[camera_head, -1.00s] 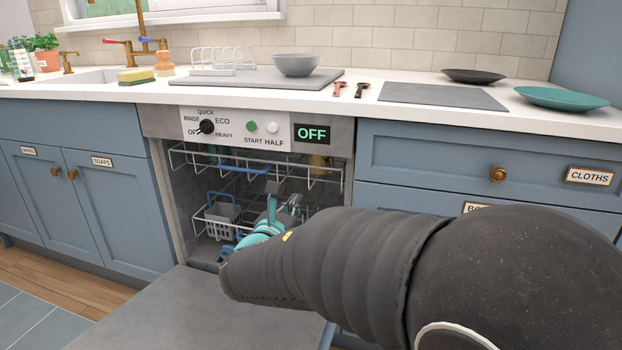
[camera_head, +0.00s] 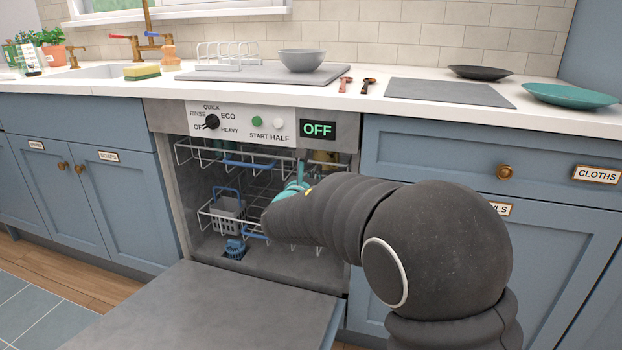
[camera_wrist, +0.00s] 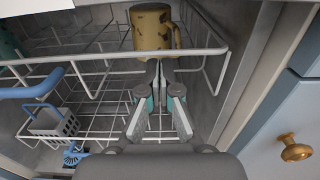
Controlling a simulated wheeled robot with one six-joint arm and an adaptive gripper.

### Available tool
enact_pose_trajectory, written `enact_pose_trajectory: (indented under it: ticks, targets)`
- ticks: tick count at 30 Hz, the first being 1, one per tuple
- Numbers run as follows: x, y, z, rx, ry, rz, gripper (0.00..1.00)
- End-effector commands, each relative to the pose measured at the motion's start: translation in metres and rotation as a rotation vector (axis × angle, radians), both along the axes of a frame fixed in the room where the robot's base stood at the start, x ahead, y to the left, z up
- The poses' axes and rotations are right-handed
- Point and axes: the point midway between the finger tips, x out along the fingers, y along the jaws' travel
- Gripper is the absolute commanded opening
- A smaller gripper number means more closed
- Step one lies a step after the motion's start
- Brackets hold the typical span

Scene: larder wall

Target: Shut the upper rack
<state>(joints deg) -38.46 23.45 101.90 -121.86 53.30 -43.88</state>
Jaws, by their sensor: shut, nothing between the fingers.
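The upper rack (camera_head: 212,149) is a white wire basket with a blue handle (camera_head: 250,163), inside the open dishwasher near the front of its opening. In the wrist view its front rail (camera_wrist: 105,56) crosses the picture, and a yellow mug with brown stains (camera_wrist: 150,32) stands in it at the right. My gripper (camera_head: 301,172) is at the right part of the rack front. In the wrist view my gripper (camera_wrist: 160,72) is shut and empty, its fingertips at the rail just below the mug. I cannot tell whether they touch the rail. My arm hides the rack's right side in the head view.
The dishwasher door (camera_head: 200,305) lies open and low in front. The lower rack (camera_head: 205,217) holds a grey cutlery basket (camera_head: 229,212). A blue brush-like piece (camera_head: 235,248) sits below. Blue cabinets (camera_head: 480,150) flank the machine, and its display reads OFF.

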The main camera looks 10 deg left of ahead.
Motion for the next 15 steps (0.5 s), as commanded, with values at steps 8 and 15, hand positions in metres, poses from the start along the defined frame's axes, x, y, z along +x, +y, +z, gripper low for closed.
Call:
enact_pose_trajectory:
  ticks: [8, 15]
  targets:
    - [0.0044, -0.0006, 0.0006, 0.0, -0.001, 0.0, 0.0]
    - [0.012, -0.0019, -0.0008, 0.001, -0.001, -0.002, 0.0]
